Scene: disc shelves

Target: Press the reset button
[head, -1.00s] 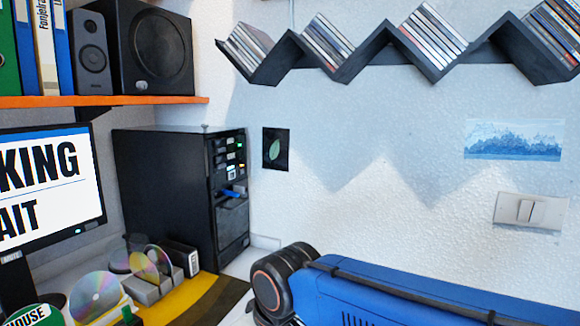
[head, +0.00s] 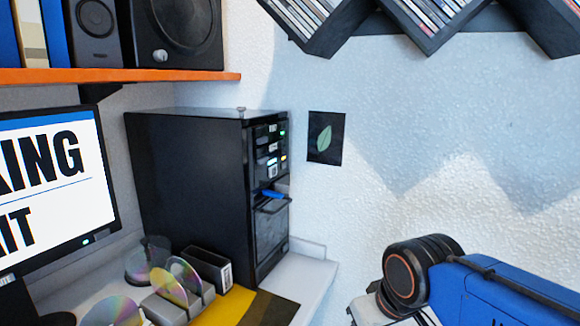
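A black computer tower (head: 190,200) stands upright on the desk left of centre, its narrow front facing right. A blue piece (head: 272,194) sticks out of the front below the bays. A small knob (head: 241,110) stands on the top front edge. I cannot tell which part is the reset button; the front is seen at a steep angle. My blue arm link and its black round joint show at lower right, apart from the tower. My gripper is not in view.
A monitor (head: 50,195) stands at left. Discs in a holder (head: 205,300) and a black box (head: 207,267) sit before the tower. An orange shelf (head: 120,75) with speakers hangs above. A leaf picture (head: 326,138) is on the wall.

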